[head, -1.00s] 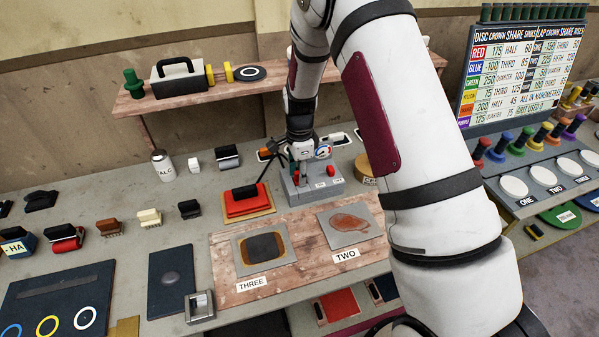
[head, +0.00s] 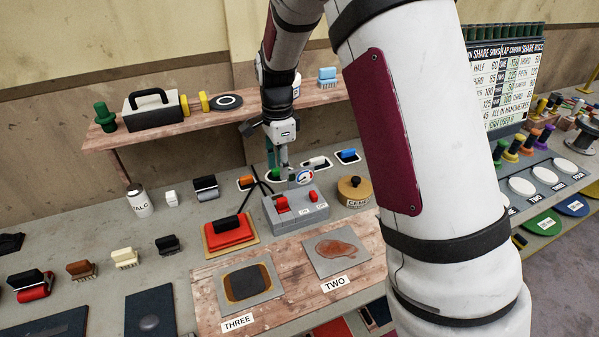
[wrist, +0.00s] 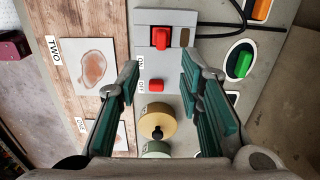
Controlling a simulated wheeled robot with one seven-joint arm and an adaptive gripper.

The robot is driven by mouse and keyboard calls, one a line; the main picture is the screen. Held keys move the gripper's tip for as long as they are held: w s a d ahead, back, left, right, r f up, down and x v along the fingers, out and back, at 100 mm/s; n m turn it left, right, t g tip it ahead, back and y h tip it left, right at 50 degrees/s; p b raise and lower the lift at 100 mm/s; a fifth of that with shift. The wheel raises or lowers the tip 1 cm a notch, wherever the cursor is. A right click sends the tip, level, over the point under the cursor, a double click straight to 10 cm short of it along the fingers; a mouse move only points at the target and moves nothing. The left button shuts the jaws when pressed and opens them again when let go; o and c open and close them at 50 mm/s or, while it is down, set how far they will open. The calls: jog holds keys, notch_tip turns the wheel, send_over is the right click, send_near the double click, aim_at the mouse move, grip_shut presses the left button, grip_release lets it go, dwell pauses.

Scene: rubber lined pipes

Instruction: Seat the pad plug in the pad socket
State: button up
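My gripper (head: 277,163) hangs behind the grey switch box, above the bench; its green-padded fingers are apart and nothing shows between them. In the wrist view my gripper (wrist: 160,80) is open with the box (wrist: 178,55) beyond it. The grey switch box (head: 298,212) has a gauge and red parts on top, with ON and OFF labels. A red pad (head: 228,235) with a black handle lies left of the box. A black cable (head: 262,180) arches near the box; its ends are unclear. I cannot tell which part is the pad plug or the pad socket.
Coloured pieces in pale ovals, including a green one (wrist: 240,63), line the bench behind the box. A tan tin (head: 354,191) stands right of the box. A wooden board (head: 300,270) lies in front. A shelf (head: 230,113) runs behind.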

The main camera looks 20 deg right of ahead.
jog(key=s+r+n+t, duration=0.3)
jog(key=s+r+n, duration=0.5)
jog(key=s+r, duration=0.6)
jog(key=s+r+n+t, duration=0.1)
jog(key=s+r+n, duration=0.2)
jog(key=s, duration=0.4)
jog(key=s+r+n+t, duration=0.1)
jog(key=s+r+n, duration=0.2)
jog(key=s+n, duration=0.3)
jog(key=shift+s+n, duration=0.3)
jog(key=shift+s, duration=0.55)
